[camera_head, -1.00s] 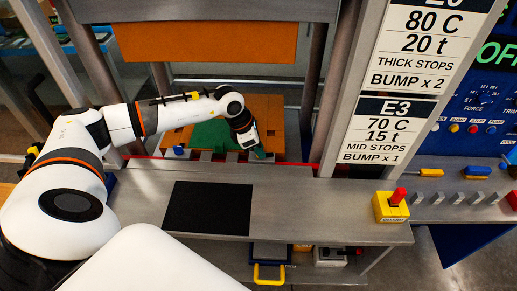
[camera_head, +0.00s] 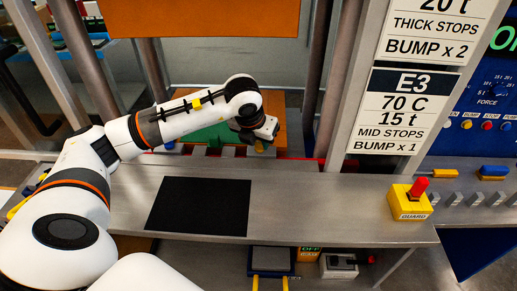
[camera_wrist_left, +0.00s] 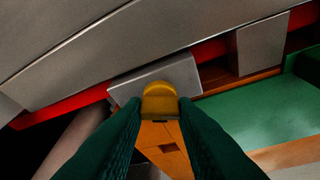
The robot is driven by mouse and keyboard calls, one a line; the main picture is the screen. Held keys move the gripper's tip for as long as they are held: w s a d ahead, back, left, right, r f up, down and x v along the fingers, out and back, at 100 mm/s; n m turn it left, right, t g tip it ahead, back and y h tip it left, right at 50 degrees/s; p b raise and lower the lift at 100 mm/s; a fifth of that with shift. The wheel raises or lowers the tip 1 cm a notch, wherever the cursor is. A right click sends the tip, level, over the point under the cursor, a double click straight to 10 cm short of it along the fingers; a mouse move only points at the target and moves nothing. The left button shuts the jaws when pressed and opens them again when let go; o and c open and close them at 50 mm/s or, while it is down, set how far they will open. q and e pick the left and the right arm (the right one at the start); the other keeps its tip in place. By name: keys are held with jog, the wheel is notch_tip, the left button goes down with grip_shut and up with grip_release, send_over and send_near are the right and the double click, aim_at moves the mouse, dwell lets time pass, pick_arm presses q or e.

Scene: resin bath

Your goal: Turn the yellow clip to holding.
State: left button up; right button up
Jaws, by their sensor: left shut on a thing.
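The yellow clip (camera_wrist_left: 160,99) sits at the front edge of the orange plate, by a grey block, in the left wrist view. My left gripper (camera_wrist_left: 160,112) is shut on it, with one dark green finger on each side. In the head view my left gripper (camera_head: 262,143) points down at the press's front edge, and only a little of the yellow clip shows there. Whether the clip is turned to holding cannot be told. My right gripper is not in view.
A green sheet (camera_wrist_left: 240,112) lies on the orange plate beside the clip. A red strip (camera_wrist_left: 75,103) and a grey ledge run along the front. A black mat (camera_head: 200,206) lies on the grey shelf. A yellow guard box (camera_head: 410,203) with a red top stands at right.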

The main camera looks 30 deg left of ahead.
pick_arm(q)
jog(key=n+y+b, duration=0.1)
jog(key=n+b, duration=0.1)
jog(key=n, duration=0.1)
jog(key=shift+f, duration=0.1)
jog(key=shift+d+n+y+b, duration=0.1)
jog(key=shift+n+y+b, duration=0.3)
jog(key=shift+n+b, duration=0.25)
jog(key=shift+n, duration=0.25)
jog(key=o, duration=1)
jog(key=shift+r, duration=0.2)
